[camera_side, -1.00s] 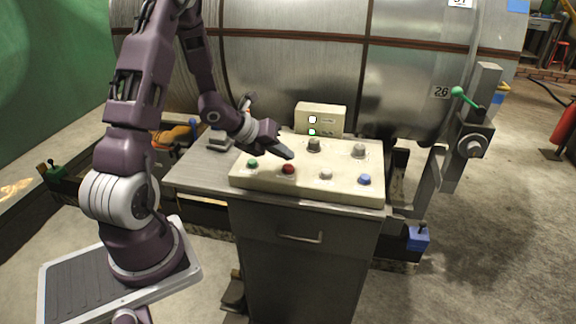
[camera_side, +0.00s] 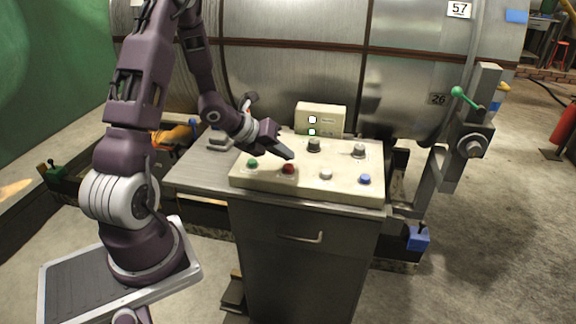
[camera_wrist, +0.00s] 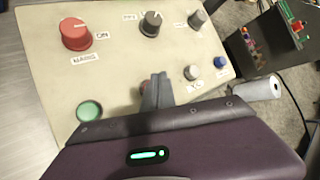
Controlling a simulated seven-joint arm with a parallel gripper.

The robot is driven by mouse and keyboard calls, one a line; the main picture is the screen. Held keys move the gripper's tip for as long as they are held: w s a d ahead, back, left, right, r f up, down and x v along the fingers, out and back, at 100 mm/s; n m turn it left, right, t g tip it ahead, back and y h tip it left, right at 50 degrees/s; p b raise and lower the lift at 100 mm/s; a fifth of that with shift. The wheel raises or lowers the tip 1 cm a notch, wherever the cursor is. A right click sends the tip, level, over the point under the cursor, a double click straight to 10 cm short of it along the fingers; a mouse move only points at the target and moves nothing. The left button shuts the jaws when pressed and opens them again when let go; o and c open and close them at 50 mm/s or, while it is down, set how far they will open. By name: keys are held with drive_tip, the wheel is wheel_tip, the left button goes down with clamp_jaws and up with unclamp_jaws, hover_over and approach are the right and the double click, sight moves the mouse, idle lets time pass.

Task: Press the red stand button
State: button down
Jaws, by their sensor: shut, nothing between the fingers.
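The red button (camera_side: 289,169) is in the front row of the cream control panel (camera_side: 240,181), between the green button (camera_side: 252,164) and the white button (camera_side: 326,174) in the side view. My gripper (camera_side: 289,154) is shut and empty, pointing down toward the panel. Its tips appear just above and behind the red button, and I cannot tell whether they touch it. In the wrist view, my shut fingers (camera_wrist: 158,90) cover most or all of the place where the red button sits. The green button (camera_wrist: 89,110) is left of them there.
A large red knob (camera_wrist: 76,33) and grey knobs (camera_side: 314,145) (camera_side: 359,150) rise from the panel's back row. A blue button (camera_side: 364,179) is at front right. A box with lit lamps (camera_side: 320,118) stands behind, before a big metal drum (camera_side: 300,60).

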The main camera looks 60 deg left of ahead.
sight(285, 166)
drive_tip(key=shift+f, duration=0.4)
drive_tip(key=shift+f, duration=0.55)
idle(0.6)
drive_tip(key=shift+r, duration=0.95)
drive_tip(key=shift+r, duration=2.5)
